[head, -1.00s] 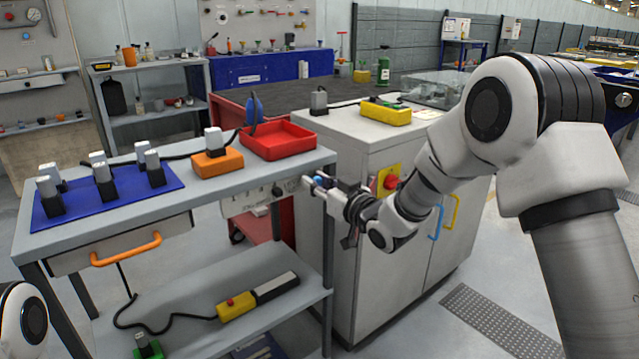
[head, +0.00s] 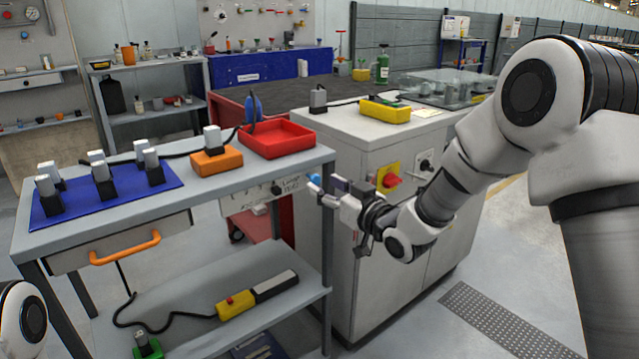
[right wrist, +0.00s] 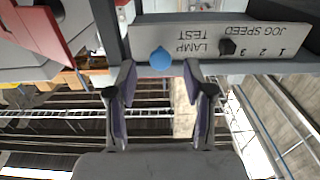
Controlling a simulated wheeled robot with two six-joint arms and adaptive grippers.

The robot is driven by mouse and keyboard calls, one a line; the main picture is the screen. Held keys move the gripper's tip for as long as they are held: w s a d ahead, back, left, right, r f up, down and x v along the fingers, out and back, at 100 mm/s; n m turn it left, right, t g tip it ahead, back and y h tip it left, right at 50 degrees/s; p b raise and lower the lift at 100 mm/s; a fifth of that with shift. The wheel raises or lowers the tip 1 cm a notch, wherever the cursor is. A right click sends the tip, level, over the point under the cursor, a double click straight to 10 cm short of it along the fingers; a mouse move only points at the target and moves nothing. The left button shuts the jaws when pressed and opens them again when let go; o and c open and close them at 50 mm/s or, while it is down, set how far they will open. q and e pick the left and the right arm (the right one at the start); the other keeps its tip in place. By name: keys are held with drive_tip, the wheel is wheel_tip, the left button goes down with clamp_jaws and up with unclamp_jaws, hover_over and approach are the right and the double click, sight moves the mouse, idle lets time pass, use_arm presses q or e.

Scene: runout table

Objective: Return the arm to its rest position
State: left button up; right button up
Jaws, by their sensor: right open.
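My right arm reaches in from the right in the head view. Its gripper (head: 332,192) is open and empty, beside the right end of the workbench and in front of the grey cabinet. In the right wrist view the open fingers (right wrist: 160,80) point at a panel (right wrist: 225,40) marked LAMP TEST and JOG SPEED, seen upside down.
The workbench (head: 120,235) holds a blue mat (head: 130,200) with several grey-and-black pieces, an orange block (head: 216,162) and a red tray (head: 277,150). The grey cabinet (head: 385,290) stands close behind my right gripper, with a red switch (head: 391,180). Floor at the right is clear.

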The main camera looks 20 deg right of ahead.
drive_tip(key=v, duration=0.5)
drive_tip(key=s+a+f+m+g+h, duration=0.1)
drive_tip(key=s+f+g, duration=0.25)
drive_tip(key=f, duration=0.75)
drive_tip(key=s+a+f+g, duration=0.15)
drive_tip(key=s+f, duration=0.35)
drive_tip(key=f, duration=0.5)
drive_tip(key=s+f+m+g+h, duration=0.1)
drive_tip(key=s+f+g, duration=0.25)
drive_tip(key=f, duration=0.75)
drive_tip(key=s+d+f+g+h, duration=0.15)
drive_tip(key=s+f+g, duration=0.25)
drive_tip(key=s+f, duration=0.8)
drive_tip(key=s+d+m+g+h, duration=0.25)
drive_tip(key=s+g, duration=0.25)
drive_tip(key=s, duration=0.9)
wheel_tip(320, 180, up, 26)
drive_tip(key=p, duration=2.5)
drive_tip(key=shift+w+p, duration=0.3)
drive_tip(key=shift+w, duration=0.15)
drive_tip(key=shift+a+f+t, duration=0.1)
drive_tip(key=shift+f+t, duration=0.05)
drive_tip(key=shift+t, duration=0.1)
